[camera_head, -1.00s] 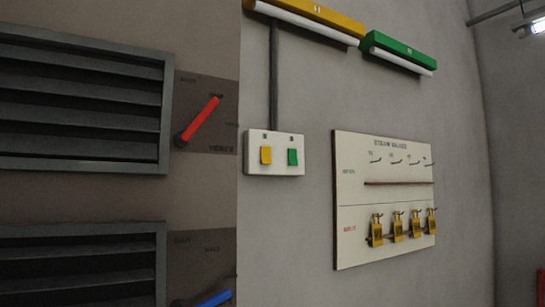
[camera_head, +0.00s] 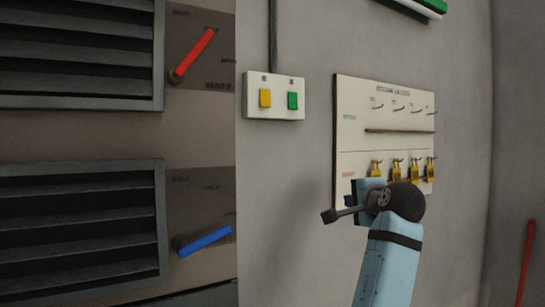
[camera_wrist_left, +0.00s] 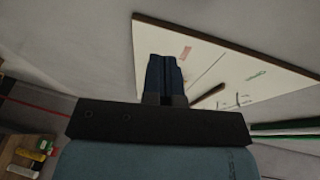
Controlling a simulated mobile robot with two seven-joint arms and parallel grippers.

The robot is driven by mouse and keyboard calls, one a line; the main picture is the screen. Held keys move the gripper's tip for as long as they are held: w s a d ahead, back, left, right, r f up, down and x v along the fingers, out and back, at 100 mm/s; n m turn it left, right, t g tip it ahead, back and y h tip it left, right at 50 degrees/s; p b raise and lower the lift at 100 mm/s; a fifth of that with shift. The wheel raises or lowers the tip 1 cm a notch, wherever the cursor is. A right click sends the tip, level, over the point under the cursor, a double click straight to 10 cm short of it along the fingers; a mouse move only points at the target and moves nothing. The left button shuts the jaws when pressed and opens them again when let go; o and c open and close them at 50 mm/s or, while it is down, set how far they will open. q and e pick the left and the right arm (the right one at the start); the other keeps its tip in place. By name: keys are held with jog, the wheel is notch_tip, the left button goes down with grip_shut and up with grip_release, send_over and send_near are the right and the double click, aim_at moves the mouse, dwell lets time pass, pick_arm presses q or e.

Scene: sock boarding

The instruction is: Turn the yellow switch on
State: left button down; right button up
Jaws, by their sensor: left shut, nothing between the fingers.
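The yellow switch (camera_head: 265,98) is the left one of two rockers on a white wall box (camera_head: 274,114), beside the green switch (camera_head: 293,101). Whether it is on or off cannot be told. My left gripper (camera_head: 368,190) is below and right of the box, in front of the padlock board and apart from the switch. Its fingertips are not clear in the head view. In the left wrist view its dark blue fingers (camera_wrist_left: 165,75) are together and empty, with the board beyond. My right gripper is out of view.
The padlock board (camera_head: 384,140), with hooks and several brass padlocks, hangs right of the box. Left are vents with a red lever (camera_head: 193,56) and a blue lever (camera_head: 204,241). A green lamp fixture (camera_head: 424,9) shows at the top. The wall just below the box is clear.

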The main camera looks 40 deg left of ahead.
aim_at(266, 106)
pick_arm(q)
jog(key=s+d+r+n+g, duration=0.1)
jog(key=s+r+g, duration=0.1)
jog(key=s+r, duration=0.7)
jog(key=s+r+n+g, duration=0.2)
jog(key=s+r, duration=0.7)
jog(key=r, duration=0.8)
jog(key=shift+s+d+r+g+h, duration=0.2)
jog(key=shift+s+d+g+h, duration=0.15)
jog(key=shift+g, duration=0.35)
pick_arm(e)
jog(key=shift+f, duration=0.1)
